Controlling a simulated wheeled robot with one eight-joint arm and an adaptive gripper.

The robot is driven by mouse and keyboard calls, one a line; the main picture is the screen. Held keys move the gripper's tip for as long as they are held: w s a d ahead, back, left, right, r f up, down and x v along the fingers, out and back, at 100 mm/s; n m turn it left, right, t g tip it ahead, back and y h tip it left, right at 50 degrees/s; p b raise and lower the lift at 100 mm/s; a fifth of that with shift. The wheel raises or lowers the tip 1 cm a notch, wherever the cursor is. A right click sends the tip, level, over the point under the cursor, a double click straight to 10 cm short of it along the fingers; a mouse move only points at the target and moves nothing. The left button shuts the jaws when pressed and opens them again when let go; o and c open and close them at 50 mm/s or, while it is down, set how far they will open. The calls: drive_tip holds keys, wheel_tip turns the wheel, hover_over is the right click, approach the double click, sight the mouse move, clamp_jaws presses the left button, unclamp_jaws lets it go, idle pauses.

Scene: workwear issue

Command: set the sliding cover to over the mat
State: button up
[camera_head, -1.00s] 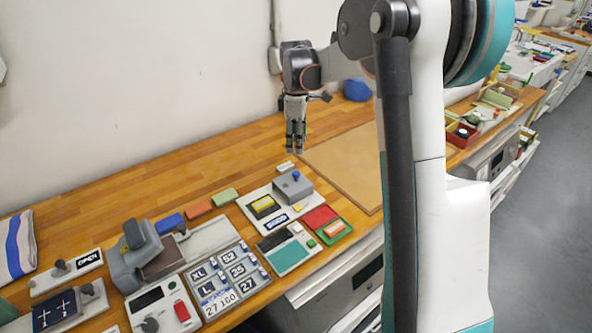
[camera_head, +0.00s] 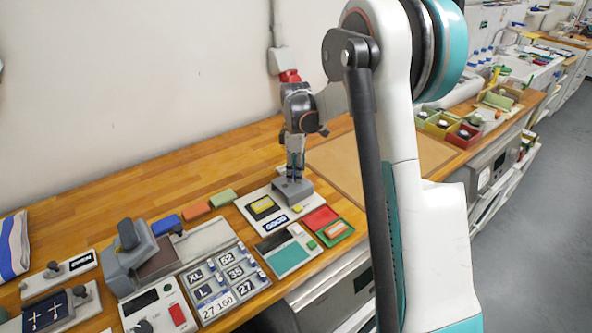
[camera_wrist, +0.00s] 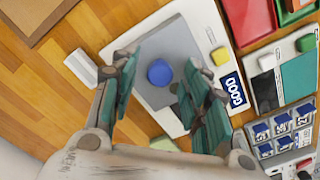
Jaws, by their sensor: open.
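The sliding cover is a grey block (camera_head: 293,192) with a blue knob (camera_wrist: 159,72), on a white board (camera_head: 243,205) on the bench. The cover sits at the right end of the board, beside a yellow mat in a dark frame (camera_head: 263,207), not over it. My gripper (camera_head: 294,179) is above the cover, pointing down. In the wrist view its open fingers (camera_wrist: 168,82) are on either side of the knob, with a gap to it. In that view the yellow mat is hidden, apparently behind the right-hand finger.
A GOOD label (camera_head: 276,222) and a small yellow button (camera_head: 297,209) are on the same board. A red and green tray (camera_head: 333,231) and a teal panel (camera_head: 288,257) lie in front. A brown board (camera_head: 345,165) lies behind to the right. Green, orange and blue blocks stand left.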

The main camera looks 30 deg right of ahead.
clamp_jaws()
drive_tip(key=a, duration=0.4)
drive_tip(key=s+a, duration=0.1)
drive_tip(key=a, duration=0.2)
drive_tip(key=s+a, duration=0.1)
drive_tip(key=a, duration=0.3)
drive_tip(key=shift+s+a, duration=0.15)
drive_tip(key=shift+a, duration=0.15)
unclamp_jaws()
drive_tip(key=shift+a, duration=0.2)
drive_tip(key=shift+d, duration=0.1)
wheel_tip(320, 180, up, 12)
